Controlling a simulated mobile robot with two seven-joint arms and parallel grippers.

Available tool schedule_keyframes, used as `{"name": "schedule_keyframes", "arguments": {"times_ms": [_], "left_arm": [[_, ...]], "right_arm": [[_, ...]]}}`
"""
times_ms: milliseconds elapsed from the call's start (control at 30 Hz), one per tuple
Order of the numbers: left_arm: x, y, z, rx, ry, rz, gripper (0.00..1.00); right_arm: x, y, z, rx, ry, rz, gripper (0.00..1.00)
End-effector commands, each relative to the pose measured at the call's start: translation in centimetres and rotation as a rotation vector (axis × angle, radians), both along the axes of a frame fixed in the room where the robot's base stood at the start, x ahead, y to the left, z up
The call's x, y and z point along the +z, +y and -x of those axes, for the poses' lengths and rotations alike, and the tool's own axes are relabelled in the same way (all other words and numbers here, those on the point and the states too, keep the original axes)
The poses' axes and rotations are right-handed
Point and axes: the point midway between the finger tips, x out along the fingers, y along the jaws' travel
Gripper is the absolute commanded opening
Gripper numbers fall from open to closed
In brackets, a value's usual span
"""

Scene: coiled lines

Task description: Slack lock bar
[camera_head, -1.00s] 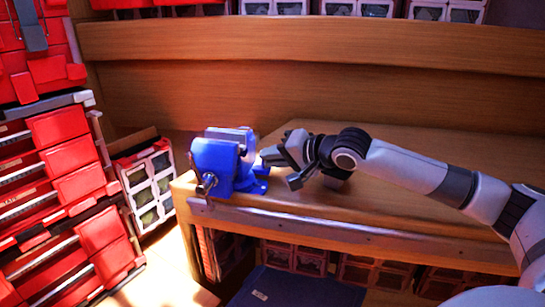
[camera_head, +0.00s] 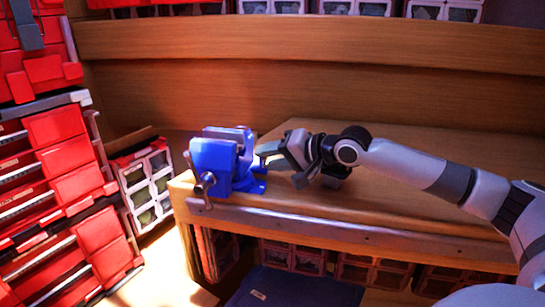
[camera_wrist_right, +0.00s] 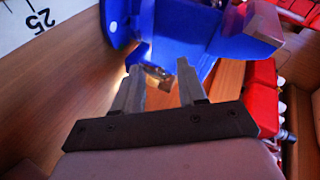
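A blue vise (camera_head: 212,158) is fixed at the left corner of the wooden bench. A dark metal handle bar (camera_head: 204,186) hangs at its front. The vise also shows at the top of the right wrist view (camera_wrist_right: 190,25). There, a small brownish metal piece (camera_wrist_right: 158,74) sits beneath the blue body, possibly the lock bar. My right gripper (camera_head: 262,157) is close to the vise's right side. Its two fingers (camera_wrist_right: 160,70) stand apart, with the small piece just past and between the tips; contact cannot be told. My left gripper is in no view.
The bench top (camera_head: 420,160) is clear behind and right of my arm. Red drawers (camera_head: 70,160) stand at the left. A bin with clear windows (camera_head: 148,185) is left of the bench. A wooden back panel (camera_head: 300,100) runs behind.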

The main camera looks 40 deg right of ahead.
Motion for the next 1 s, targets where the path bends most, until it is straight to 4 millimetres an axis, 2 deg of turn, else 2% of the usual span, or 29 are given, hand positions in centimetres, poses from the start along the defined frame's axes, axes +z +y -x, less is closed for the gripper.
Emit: {"name": "schedule_keyframes", "arguments": {"times_ms": [333, 700, 1000], "left_arm": [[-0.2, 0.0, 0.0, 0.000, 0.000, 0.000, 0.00], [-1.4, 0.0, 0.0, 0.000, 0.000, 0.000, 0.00], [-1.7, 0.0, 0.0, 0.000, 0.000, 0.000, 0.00]], "right_arm": [[0.4, -0.4, 0.6, -0.003, -0.004, 0.002, 0.41], [1.9, -1.8, 4.2, -0.001, -0.002, 0.006, 0.41], [2.7, -2.4, 5.8, 0.000, -0.001, 0.002, 0.41]]}}
